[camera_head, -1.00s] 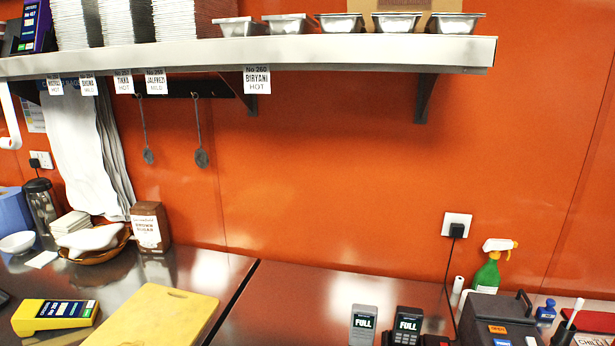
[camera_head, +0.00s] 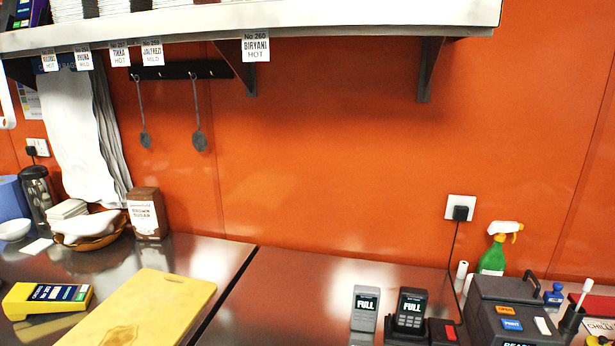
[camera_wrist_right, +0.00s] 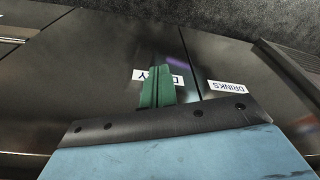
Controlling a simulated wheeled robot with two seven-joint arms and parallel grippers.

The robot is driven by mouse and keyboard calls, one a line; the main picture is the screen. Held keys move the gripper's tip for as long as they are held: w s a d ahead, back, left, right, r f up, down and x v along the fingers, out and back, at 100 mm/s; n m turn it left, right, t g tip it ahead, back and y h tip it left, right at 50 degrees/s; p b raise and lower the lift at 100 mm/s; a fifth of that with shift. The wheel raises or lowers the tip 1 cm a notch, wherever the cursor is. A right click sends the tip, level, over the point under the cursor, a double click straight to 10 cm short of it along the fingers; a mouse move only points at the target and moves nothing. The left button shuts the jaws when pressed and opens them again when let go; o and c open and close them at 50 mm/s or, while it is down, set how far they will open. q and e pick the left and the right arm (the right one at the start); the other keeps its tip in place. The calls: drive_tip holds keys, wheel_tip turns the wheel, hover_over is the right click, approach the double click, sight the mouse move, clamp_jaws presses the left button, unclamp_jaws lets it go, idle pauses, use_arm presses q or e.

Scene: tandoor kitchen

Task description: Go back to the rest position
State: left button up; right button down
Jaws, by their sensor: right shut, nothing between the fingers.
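My right gripper (camera_wrist_right: 156,87) shows in the right wrist view as two green fingers pressed together, with nothing between them. It is in front of dark panels that carry white labels. One label (camera_wrist_right: 228,87) reads DRINKS; another (camera_wrist_right: 140,75) is partly hidden behind the fingers. I cannot tell how far the fingers are from the panels. Neither of my grippers shows in the head view, and my left gripper is in no view.
The dark counter holds a yellow cutting board (camera_head: 150,308), a yellow device (camera_head: 47,299), two handheld devices (camera_head: 365,309) reading FULL, a dark printer-like box (camera_head: 515,310) and a green spray bottle (camera_head: 494,256). A metal shelf (camera_head: 330,25) hangs above. The counter's middle is clear.

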drive_tip(key=s+d+f+b, duration=0.1)
drive_tip(key=s+f+b, duration=0.1)
drive_tip(key=s+f, duration=0.5)
drive_tip(key=s+d+f+g+b, duration=0.1)
drive_tip(key=s+f+b, duration=0.1)
drive_tip(key=s+f, duration=0.6)
wheel_tip(320, 180, down, 4)
drive_tip(key=shift+s+d+r+b, duration=0.2)
drive_tip(key=shift+d+r+b, duration=0.05)
drive_tip(key=shift+d+b, duration=0.15)
